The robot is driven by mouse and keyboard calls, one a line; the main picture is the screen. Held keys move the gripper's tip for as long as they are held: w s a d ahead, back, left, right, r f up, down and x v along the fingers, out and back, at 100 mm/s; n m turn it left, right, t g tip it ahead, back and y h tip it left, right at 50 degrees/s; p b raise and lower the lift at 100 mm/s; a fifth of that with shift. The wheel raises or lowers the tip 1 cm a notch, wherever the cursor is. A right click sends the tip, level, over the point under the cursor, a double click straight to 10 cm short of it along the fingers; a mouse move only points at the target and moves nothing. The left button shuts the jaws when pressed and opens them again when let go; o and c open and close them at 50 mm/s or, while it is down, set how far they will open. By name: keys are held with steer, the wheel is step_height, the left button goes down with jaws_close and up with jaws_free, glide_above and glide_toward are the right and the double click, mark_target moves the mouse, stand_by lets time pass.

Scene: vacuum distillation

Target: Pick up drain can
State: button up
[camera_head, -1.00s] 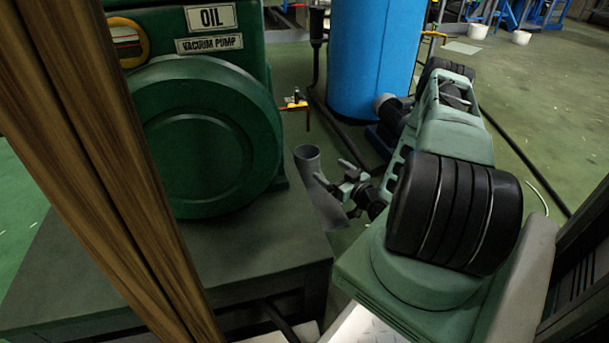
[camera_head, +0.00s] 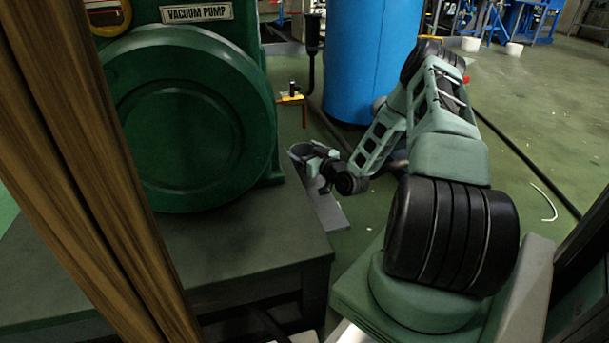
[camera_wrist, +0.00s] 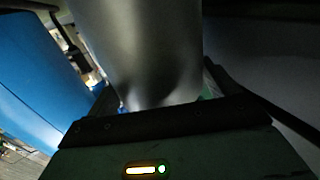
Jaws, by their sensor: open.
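The drain can (camera_head: 326,208) is a grey cylinder with an open top, beside the corner of the pump's dark base in the head view. My gripper (camera_head: 316,165) is at its upper part and hides some of it. In the wrist view the can (camera_wrist: 145,50) fills the upper middle and sits between the two fingers of my gripper (camera_wrist: 160,95). The gripper is open around the can. I cannot tell whether a finger touches it.
The green vacuum pump (camera_head: 185,115) stands on a dark base (camera_head: 235,240) to the left. A blue tank (camera_head: 367,60) stands behind. Open green floor (camera_head: 540,130) lies to the right.

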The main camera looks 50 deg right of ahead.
steer(key=shift+w+r, duration=0.1)
steer(key=shift+w, duration=0.2)
steer(key=c, duration=1.3)
